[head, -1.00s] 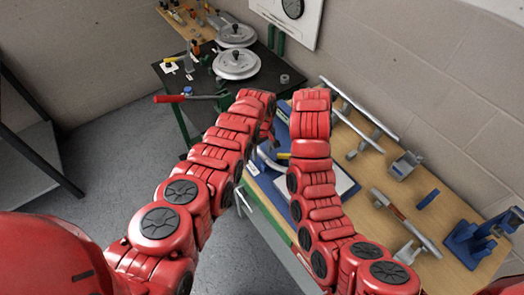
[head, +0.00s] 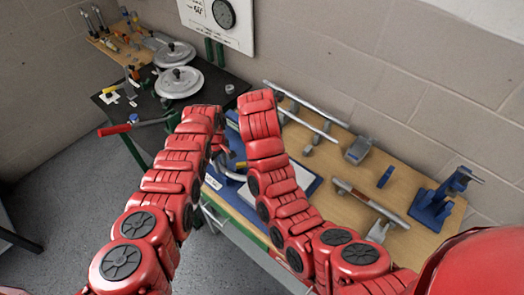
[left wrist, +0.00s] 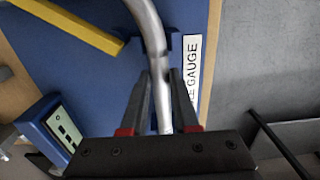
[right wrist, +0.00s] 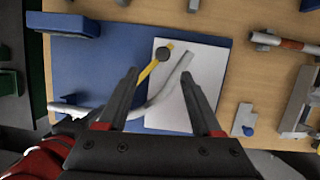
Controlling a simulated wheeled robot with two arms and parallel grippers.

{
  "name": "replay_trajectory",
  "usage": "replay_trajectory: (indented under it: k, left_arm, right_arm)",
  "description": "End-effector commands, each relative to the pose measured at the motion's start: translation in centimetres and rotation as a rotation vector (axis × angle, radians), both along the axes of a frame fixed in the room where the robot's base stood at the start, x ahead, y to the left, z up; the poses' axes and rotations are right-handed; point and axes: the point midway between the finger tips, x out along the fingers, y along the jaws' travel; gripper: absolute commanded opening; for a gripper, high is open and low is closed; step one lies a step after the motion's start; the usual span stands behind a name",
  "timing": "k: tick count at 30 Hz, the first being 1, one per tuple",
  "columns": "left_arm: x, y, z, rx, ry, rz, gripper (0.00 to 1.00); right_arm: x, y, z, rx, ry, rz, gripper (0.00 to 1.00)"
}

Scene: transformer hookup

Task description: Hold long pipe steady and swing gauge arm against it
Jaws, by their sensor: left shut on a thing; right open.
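The grey bent pipe (left wrist: 157,45) lies over the blue gauge board (left wrist: 95,75). My left gripper (left wrist: 159,76) is shut on it beside the "GAUGE" label; in the head view this gripper (head: 222,140) is partly hidden by my arm. In the right wrist view the pipe's free end (right wrist: 178,78) slants up over a white sheet. The yellow gauge arm (right wrist: 150,70), with a dark round knob, lies beside that end, with a gap visible between them. It also shows in the left wrist view (left wrist: 72,22). My right gripper (right wrist: 160,80) is open above the board, its fingers either side of them.
On the wooden bench are grey pipes (head: 305,101), a grey block (head: 359,150), a red-and-grey tool (head: 368,203) and a blue stand (head: 437,200). A black table (head: 145,105) with round lids stands to the left.

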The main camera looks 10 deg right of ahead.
Motion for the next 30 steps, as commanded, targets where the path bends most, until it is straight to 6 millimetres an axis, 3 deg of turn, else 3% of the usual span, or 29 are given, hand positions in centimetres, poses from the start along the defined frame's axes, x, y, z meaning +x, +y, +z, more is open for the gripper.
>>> replay_trajectory:
  k: [5,9,18,25,30]
  left_arm:
    - [0.0,0.0,0.0,0.001,0.001,0.000,0.00]
    - [0.0,0.0,0.0,0.001,0.001,0.000,0.00]
    - [0.0,0.0,0.0,0.001,0.001,0.000,0.00]
    - [0.0,0.0,0.0,0.001,0.001,0.000,0.00]
    - [0.0,0.0,0.0,0.001,0.001,0.000,0.00]
  right_arm:
    - [1.6,-0.4,0.6,0.109,-0.009,-0.295,0.66]
    - [2.5,-0.9,1.1,0.210,0.000,-0.627,0.66]
    - [2.8,-2.3,2.3,0.337,0.043,-1.247,0.66]
    - [2.6,-2.7,2.4,0.355,0.063,-1.441,0.66]
    - [2.5,-2.7,0.4,0.354,0.066,-1.454,0.66]
